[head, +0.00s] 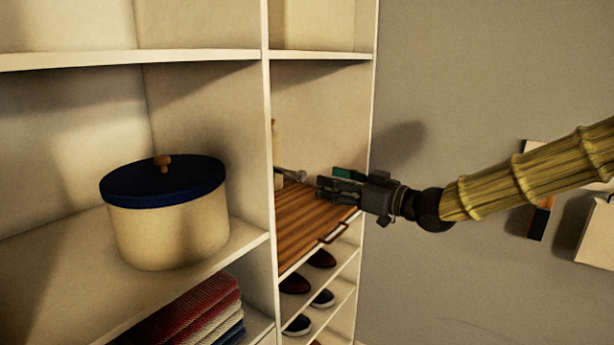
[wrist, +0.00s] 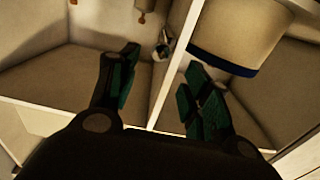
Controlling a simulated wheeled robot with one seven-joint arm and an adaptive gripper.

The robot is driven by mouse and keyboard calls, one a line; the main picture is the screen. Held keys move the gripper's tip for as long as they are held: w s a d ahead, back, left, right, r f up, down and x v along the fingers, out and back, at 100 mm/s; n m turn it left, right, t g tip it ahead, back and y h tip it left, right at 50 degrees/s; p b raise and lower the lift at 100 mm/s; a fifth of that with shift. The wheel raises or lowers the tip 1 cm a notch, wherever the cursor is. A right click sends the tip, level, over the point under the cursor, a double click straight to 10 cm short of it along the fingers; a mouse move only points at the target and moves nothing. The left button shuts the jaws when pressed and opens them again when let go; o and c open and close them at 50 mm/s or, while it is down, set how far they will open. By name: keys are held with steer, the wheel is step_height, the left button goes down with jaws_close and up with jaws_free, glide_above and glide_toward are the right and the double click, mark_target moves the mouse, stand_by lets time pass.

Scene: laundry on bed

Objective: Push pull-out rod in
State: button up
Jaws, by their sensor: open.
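A small pale metallic piece (head: 293,175), probably the pull-out rod's end, shows in the head view at the divider, left of my gripper (head: 335,184). It likely also shows in the wrist view as a rounded bright end (wrist: 162,48), beyond the fingertips and beside the white divider edge. My gripper (wrist: 160,82) is open and empty, its green-padded fingers apart. In the head view it is inside the right-hand compartment, just above a slatted brown wooden panel (head: 305,220). The rod's length is hidden, and I cannot tell how far it sticks out.
A cream round box (head: 165,235) with a blue lid stands on the left shelf. Folded red and blue cloths (head: 190,310) lie below it. Shoes (head: 295,283) sit under the wooden panel. The upright divider (head: 268,110) stands close left of my gripper.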

mark_target(304, 176)
steer(key=p+x, duration=0.1)
steer(key=x, duration=0.7)
jaws_close()
